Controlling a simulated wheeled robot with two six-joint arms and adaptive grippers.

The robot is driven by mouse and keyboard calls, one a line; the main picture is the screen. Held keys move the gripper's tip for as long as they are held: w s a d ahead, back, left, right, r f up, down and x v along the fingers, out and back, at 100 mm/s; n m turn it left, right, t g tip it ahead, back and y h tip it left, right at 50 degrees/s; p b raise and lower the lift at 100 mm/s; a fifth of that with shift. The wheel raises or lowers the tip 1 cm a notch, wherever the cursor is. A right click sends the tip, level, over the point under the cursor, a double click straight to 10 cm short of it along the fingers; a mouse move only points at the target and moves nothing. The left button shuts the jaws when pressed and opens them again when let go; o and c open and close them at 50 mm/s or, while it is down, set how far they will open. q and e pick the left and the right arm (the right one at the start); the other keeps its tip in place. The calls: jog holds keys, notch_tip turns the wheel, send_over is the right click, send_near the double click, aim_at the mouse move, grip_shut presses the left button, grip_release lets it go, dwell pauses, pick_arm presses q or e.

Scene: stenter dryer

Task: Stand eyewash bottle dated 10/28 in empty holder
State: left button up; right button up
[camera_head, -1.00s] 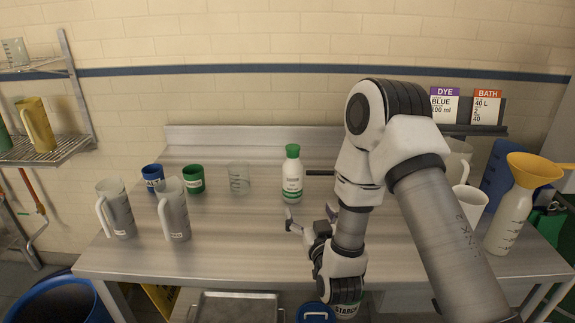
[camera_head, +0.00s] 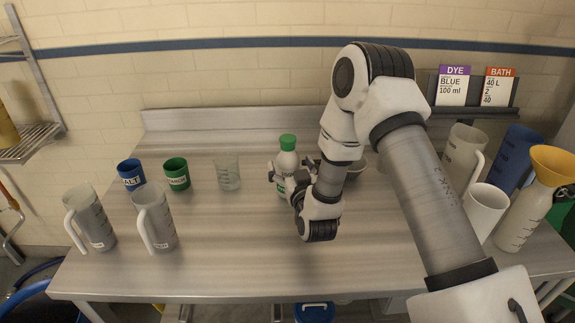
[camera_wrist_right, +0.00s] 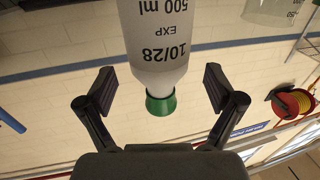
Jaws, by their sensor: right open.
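The white eyewash bottle (camera_head: 288,159) with a green cap stands upright on the steel bench in the head view. In the right wrist view the bottle (camera_wrist_right: 155,40) appears upside down, and its label reads 500 ml, EXP 10/28. My right gripper (camera_head: 291,178) is at the bottle, one finger on each side. In the wrist view the open fingers of the right gripper (camera_wrist_right: 160,88) have clear gaps to the bottle. I cannot make out an empty holder; a grey round object (camera_head: 356,168) is partly hidden behind my right arm. My left gripper is not in view.
Blue (camera_head: 131,174) and green (camera_head: 176,174) cups, a clear beaker (camera_head: 227,172) and two jugs (camera_head: 155,222) stand left. Right are more jugs, a bottle with a yellow funnel (camera_head: 553,166) and a card rack (camera_head: 476,112). The front middle of the bench (camera_head: 235,255) is clear.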

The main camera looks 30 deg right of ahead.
jog(key=x, duration=0.3)
jog(key=shift+f, duration=0.1)
jog(key=shift+s, duration=0.1)
jog(key=shift+s, duration=0.1)
jog(key=c, duration=1.5)
grip_shut()
jog(key=shift+r, duration=0.25)
